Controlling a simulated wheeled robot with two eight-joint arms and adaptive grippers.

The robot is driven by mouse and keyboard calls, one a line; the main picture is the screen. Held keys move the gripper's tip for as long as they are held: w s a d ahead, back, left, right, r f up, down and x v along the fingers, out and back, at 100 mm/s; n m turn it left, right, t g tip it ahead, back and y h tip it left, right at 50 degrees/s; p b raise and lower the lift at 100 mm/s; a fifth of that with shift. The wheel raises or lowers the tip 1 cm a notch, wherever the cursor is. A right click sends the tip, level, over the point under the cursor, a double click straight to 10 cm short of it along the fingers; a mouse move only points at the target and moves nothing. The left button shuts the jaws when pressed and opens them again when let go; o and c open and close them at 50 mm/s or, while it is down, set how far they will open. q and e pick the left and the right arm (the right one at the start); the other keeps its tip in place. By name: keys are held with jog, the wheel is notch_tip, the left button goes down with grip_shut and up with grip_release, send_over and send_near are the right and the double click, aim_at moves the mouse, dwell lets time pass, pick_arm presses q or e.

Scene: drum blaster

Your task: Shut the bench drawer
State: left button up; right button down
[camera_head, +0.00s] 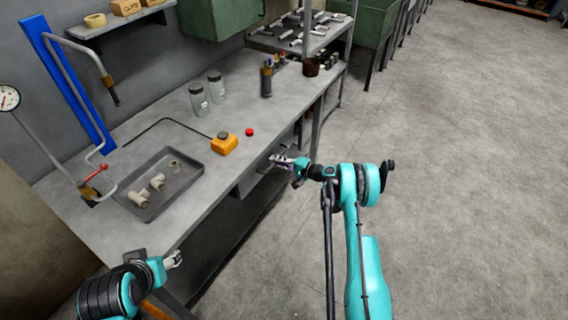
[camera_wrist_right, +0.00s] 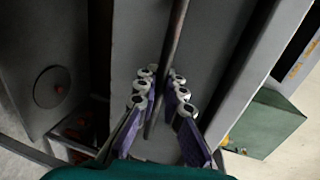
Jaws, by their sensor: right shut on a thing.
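The grey bench drawer (camera_head: 248,183) is under the front edge of the bench (camera_head: 205,118). Its front appears to stand out past the bench edge, but how far is hard to tell. My right gripper (camera_head: 280,160) is at the drawer front. In the right wrist view, the fingers of my right gripper (camera_wrist_right: 160,92) are on both sides of a thin bar handle (camera_wrist_right: 174,48), shut on it in front of a grey panel (camera_wrist_right: 211,45). My left gripper (camera_head: 174,260) is near the bench's near end, apart from the drawer; its finger gap is too small to make out.
On the bench are a tray (camera_head: 145,211) with pale pipe fittings, an orange box (camera_head: 224,144), a red cap (camera_head: 250,132) and two glass jars (camera_head: 199,100). A shelf rack (camera_head: 318,40) stands at the far end. The floor (camera_head: 455,150) to the right is clear.

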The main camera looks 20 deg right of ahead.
jog(key=shift+w+a, duration=0.35)
jog(key=shift+w, duration=0.05)
jog(key=shift+r, duration=0.1)
jog(key=c, duration=1.6)
grip_release()
jog(key=shift+w+a, duration=0.15)
jog(key=v, duration=1.2)
